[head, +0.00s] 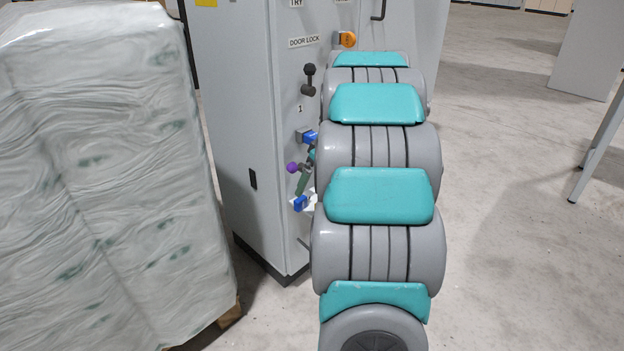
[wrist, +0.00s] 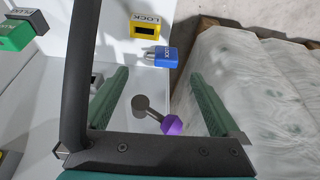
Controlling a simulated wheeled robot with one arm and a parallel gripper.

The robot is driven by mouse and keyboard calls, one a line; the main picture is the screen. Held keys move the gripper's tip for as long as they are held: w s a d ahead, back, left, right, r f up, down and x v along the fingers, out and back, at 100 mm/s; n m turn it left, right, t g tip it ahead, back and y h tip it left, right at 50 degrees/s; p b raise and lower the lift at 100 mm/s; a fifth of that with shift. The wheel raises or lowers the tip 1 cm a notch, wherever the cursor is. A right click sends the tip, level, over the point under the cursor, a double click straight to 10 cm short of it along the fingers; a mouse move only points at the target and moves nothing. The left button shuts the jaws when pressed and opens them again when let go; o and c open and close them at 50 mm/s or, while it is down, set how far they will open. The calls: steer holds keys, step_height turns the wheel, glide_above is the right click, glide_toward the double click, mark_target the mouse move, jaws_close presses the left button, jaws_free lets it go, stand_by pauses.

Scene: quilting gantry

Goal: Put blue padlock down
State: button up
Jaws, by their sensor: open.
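The blue padlock (wrist: 160,57) sits on a white surface near the top middle of the wrist view, its label toward the camera. In the head view, a blue padlock (head: 301,203) shows low by the cabinet front, at a white ledge. My gripper (wrist: 160,73) is open, its two green fingers wide apart. The padlock is just past the fingertips, between their lines, and nothing is seen clasped. In the head view my gripper (head: 304,182) is small and partly hidden behind my arm.
A purple-ended lever (wrist: 172,125) shows between the fingers. The grey cabinet (head: 235,120) stands ahead, a wrapped pallet load (head: 100,180) at left.

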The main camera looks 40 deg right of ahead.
mark_target(305, 197)
steer(key=shift+x, duration=3.9)
steer(key=shift+c, duration=0.4)
